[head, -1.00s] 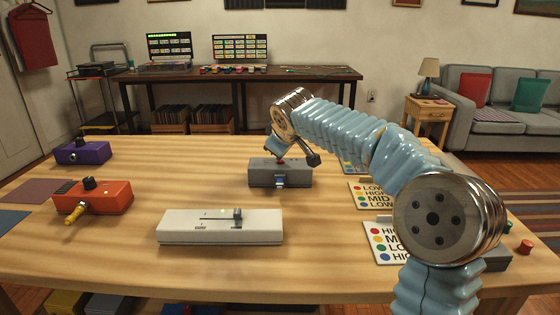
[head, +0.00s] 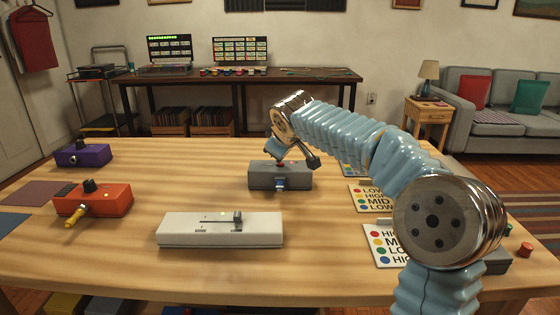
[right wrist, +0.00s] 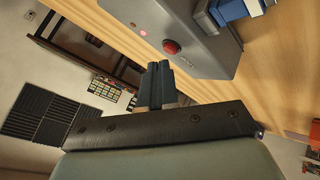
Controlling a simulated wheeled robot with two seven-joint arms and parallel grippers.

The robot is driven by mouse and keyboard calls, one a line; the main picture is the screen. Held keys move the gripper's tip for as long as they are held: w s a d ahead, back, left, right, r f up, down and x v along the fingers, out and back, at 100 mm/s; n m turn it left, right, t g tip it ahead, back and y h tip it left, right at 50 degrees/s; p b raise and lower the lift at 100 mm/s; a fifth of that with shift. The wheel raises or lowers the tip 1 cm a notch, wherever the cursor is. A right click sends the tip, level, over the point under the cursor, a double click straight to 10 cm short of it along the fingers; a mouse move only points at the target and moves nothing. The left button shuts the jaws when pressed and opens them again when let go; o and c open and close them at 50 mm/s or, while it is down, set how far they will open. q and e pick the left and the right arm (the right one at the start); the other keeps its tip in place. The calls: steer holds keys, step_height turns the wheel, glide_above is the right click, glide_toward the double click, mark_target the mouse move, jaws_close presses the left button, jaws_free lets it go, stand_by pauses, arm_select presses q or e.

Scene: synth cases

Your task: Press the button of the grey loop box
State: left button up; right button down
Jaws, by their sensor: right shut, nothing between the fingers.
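The grey loop box (head: 280,181) stands on the wooden table, a little right of the middle in the head view. Its red button (right wrist: 171,47) shows clearly in the right wrist view, with a small pinkish light beside it on the box top. My right gripper (right wrist: 160,66) is shut and empty, its fingertips just short of the button in that picture. In the head view my right wrist hangs over the box and partly hides the fingers, so I cannot tell whether they touch the button. A blue part (head: 281,183) sits on the box's front. My left gripper is out of view.
A white slider box (head: 220,237) lies in front, left of the grey box. An orange box (head: 105,202) with a yellow plug and a purple box (head: 82,156) stand at the left. Label cards (head: 385,252) lie under and beside my right arm.

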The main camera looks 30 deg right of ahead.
step_height(320, 180, up, 6)
steer(key=p, duration=0.4)
steer(key=shift+p, duration=0.4)
stand_by(0.3)
